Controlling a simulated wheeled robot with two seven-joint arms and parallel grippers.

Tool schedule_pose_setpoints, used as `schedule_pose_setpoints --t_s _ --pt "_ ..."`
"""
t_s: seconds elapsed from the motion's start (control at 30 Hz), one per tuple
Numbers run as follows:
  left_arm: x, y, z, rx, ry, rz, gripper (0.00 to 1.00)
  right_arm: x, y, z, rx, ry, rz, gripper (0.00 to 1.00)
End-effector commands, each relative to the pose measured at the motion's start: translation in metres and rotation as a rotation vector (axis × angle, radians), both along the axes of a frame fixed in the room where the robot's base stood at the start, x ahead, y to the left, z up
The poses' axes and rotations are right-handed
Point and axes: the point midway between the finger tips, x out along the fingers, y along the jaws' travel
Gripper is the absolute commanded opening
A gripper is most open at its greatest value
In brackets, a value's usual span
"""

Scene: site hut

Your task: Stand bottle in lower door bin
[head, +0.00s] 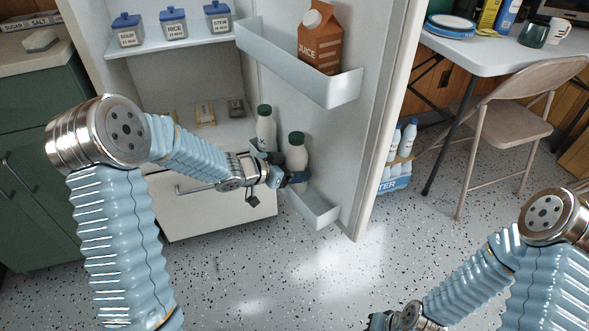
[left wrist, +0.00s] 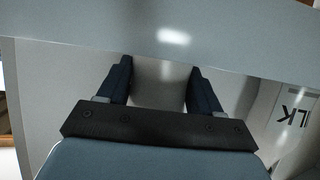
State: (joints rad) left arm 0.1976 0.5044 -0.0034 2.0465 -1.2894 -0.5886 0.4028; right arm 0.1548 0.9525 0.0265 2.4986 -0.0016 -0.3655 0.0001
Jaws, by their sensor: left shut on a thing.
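In the head view, a white bottle with a dark green cap (head: 297,152) stands upright at the lower door bin (head: 318,213) of the open fridge door. My left gripper (head: 298,178) is shut on its lower part. The left wrist view shows the pale bottle (left wrist: 160,88) between the two dark fingers. Whether its base rests on the bin floor is hidden. A second green-capped bottle (head: 265,128) stands just behind, to its left. My right gripper (head: 382,321) is only partly in view at the bottom edge, and its fingers are not clear.
The upper door bin (head: 300,72) holds a juice carton (head: 321,42) above. The fridge shelf (head: 180,45) bears several blue-lidded canisters. A MILK label (left wrist: 296,113) shows close on the right in the left wrist view.

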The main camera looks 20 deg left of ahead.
Motion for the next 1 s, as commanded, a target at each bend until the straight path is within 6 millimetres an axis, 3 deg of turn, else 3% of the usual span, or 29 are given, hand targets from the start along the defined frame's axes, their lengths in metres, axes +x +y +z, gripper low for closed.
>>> schedule_pose_setpoints --t_s 0.03,0.17,0.2,0.57,1.0 --pt "0.0 0.0 0.0 0.0 0.0 0.0 0.69 0.0 0.0 0.0 0.0 0.0 0.0 0.0" --pt "0.0 0.0 0.0 0.0 0.0 0.0 0.89 0.0 0.0 0.0 0.0 0.0 0.0 0.0" --pt "0.0 0.0 0.0 0.0 0.0 0.0 0.9 0.0 0.0 0.0 0.0 0.0 0.0 0.0" --pt "-0.006 0.006 0.006 -0.001 -0.001 0.002 0.9 0.0 0.0 0.002 0.001 -0.001 0.001 0.0" --pt "-0.069 0.06 0.046 0.001 -0.002 0.004 0.9 0.0 0.002 0.019 0.003 0.001 0.005 0.0"
